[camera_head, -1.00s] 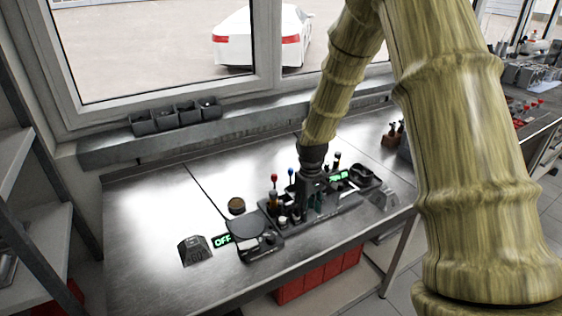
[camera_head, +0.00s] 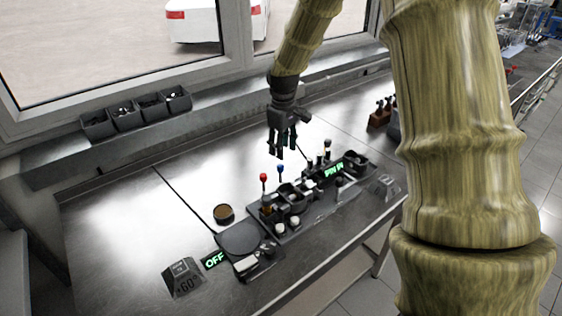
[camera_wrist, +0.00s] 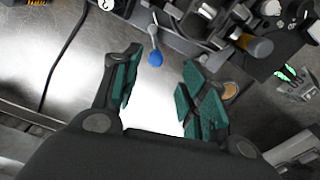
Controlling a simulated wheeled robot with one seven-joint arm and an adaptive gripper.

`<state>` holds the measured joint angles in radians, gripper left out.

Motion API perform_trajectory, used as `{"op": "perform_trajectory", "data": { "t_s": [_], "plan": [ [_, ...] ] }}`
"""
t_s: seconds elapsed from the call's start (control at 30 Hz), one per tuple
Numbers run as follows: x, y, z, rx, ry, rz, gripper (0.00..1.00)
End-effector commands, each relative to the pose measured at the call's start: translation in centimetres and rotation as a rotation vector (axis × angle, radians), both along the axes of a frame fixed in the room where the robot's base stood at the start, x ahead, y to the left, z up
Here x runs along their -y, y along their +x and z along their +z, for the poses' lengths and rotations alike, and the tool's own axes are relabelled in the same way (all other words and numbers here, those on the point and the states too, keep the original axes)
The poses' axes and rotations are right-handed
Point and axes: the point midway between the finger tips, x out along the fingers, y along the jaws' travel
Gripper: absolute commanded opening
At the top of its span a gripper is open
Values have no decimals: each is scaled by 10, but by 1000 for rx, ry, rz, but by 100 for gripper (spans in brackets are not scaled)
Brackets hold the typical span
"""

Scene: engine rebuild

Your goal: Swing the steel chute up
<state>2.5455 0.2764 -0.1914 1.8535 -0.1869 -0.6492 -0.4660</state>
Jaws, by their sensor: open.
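My gripper (camera_head: 280,150) is open and empty, pointing down above the back of the dark bench fixture (camera_head: 270,245). In the wrist view its green-padded fingers (camera_wrist: 155,85) are spread apart with nothing between them. A blue ball knob (camera_head: 280,168) on a thin stem stands on the fixture, just below the fingertips in the head view; it also shows in the wrist view (camera_wrist: 155,58), beyond the fingers. A red ball knob (camera_head: 263,177) stands to its left. I cannot clearly pick out the steel chute among the fixture's small parts.
A round brown-topped cup (camera_head: 223,212) sits left of the fixture. A green OFF display (camera_head: 213,259) and a dark wedge-shaped block (camera_head: 182,277) are at the front left. Several grey bins (camera_head: 124,115) stand on the sill. The steel bench top (camera_head: 130,210) is clear at left.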

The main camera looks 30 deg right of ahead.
Motion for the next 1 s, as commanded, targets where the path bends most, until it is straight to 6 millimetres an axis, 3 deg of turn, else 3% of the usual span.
{"op": "perform_trajectory", "data": {
  "t_s": [0.2,0.5,1.0],
  "plan": [
    [0,5,-35,-10,0,-1,43],
    [3,4,-66,-8,0,-4,43],
    [2,5,-76,-6,0,-3,43]
  ]
}}
